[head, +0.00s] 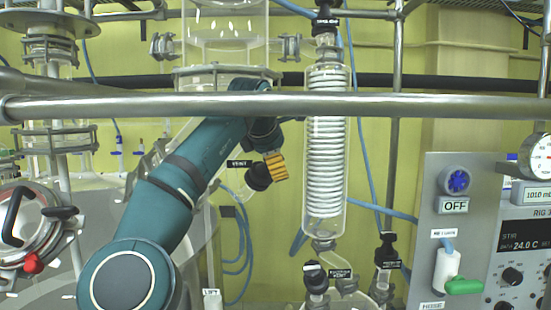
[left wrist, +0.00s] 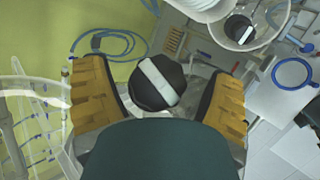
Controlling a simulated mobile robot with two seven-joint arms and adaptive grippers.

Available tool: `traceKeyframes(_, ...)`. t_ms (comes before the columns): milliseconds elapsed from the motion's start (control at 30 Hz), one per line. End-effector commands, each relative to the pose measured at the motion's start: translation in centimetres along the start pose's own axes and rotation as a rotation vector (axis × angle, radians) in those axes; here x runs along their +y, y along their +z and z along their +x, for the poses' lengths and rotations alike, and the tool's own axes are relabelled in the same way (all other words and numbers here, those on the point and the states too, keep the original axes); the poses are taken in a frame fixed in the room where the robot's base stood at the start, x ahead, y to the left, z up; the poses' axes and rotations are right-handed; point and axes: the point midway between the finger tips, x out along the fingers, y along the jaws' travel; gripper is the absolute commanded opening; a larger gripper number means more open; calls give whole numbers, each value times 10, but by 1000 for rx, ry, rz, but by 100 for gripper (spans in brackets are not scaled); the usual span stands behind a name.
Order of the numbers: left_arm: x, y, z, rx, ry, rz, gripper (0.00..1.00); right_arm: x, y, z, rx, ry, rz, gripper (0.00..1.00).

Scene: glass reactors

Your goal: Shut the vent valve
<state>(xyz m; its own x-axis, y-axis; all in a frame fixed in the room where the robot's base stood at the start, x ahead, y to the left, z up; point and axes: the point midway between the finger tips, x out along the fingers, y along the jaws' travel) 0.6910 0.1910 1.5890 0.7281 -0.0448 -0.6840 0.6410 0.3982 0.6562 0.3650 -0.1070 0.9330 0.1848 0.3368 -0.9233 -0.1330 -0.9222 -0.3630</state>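The vent valve is a black knob (head: 257,177) beside a small black "VENT" label (head: 239,163), left of the coiled glass condenser in the head view. In the left wrist view the knob (left wrist: 150,97) is round and black with a white bar set diagonally across its face. My left gripper (head: 272,167) is at the knob. In the left wrist view its orange-padded fingers (left wrist: 160,84) stand wide on either side of the knob, with gaps showing, so it is open and holds nothing. My right gripper is out of view.
The glass condenser (head: 326,150) stands close right of the knob. Other black valve caps (head: 316,278) sit below it. A control panel (head: 440,220) stands at the right. Blue hoses hang behind.

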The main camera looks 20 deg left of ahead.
Motion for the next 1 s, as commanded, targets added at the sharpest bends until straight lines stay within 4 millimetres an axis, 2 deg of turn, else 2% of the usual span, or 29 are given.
traceKeyframes(533, 0, -1, -1, 0, 29, -25, 84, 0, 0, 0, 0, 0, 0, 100)
traceKeyframes(1000, 0, 0, -1, 1, 235, -224, 84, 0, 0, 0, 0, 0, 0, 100)
